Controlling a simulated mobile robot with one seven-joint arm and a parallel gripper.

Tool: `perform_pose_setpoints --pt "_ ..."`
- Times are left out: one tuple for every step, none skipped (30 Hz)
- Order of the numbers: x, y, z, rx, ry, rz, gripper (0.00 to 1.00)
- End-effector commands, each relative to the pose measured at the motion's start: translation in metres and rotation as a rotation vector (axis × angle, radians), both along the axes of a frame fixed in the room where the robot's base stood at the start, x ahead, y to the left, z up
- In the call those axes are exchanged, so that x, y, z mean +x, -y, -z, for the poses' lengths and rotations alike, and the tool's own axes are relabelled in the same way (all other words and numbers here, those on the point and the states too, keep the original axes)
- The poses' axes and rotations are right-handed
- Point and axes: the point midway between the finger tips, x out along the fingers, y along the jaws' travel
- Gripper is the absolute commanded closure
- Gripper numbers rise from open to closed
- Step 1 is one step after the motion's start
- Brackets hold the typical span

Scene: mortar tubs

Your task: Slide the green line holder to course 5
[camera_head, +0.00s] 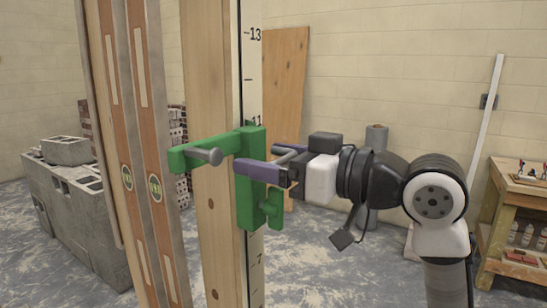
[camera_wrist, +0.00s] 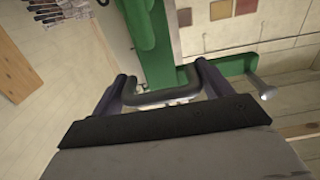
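The green line holder (camera_head: 249,205) sits on the upright wooden pole (camera_head: 210,110) with its numbered scale (camera_head: 252,90). Its top is just below the 11 mark, and 7 shows below it. One arm reaches left and carries a grey peg (camera_head: 205,156). In the wrist view the holder's green body (camera_wrist: 152,45) is straight ahead, with a grey bent bar (camera_wrist: 165,97) in front of it. My gripper (camera_head: 262,160) is level with the holder's upper half. Its purple fingers are wide apart, one on each side of the bar (camera_wrist: 165,85). I cannot tell whether they touch it.
Two spirit levels (camera_head: 140,130) stand upright just left of the pole. Grey blocks (camera_head: 75,210) are stacked at the left. A wooden board (camera_head: 285,85) leans on the back wall. A workbench (camera_head: 515,190) stands at the right.

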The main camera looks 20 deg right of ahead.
Motion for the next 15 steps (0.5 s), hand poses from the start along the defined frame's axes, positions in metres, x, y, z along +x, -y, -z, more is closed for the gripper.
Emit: perform_pose_setpoints --pt "0.000 0.001 0.000 0.001 0.000 0.003 0.34" --pt "0.001 0.001 0.000 0.001 0.000 0.003 0.38" --pt "0.001 0.001 0.000 0.001 0.000 0.004 0.43" --pt "0.001 0.002 0.000 0.001 0.000 0.004 0.47" --pt "0.001 0.002 0.000 0.001 0.000 0.004 0.51" --pt "0.001 0.002 0.000 0.001 0.000 0.004 0.56" --pt "0.001 0.002 0.000 0.002 0.001 0.005 0.60" --pt "0.001 0.002 0.000 0.002 0.001 0.005 0.63" --pt "0.001 0.002 0.000 0.002 0.001 0.005 0.63" --pt "0.001 0.002 0.000 0.003 0.000 0.005 0.63" --pt "0.001 0.002 0.001 0.003 0.000 0.005 0.63" --pt "0.001 0.002 0.002 0.003 0.000 0.005 0.63" --pt "0.001 0.002 0.004 0.003 0.000 0.005 0.63" --pt "0.001 0.002 0.007 0.003 0.000 0.005 0.63" --pt "0.001 0.002 0.011 0.003 0.000 0.005 0.63"
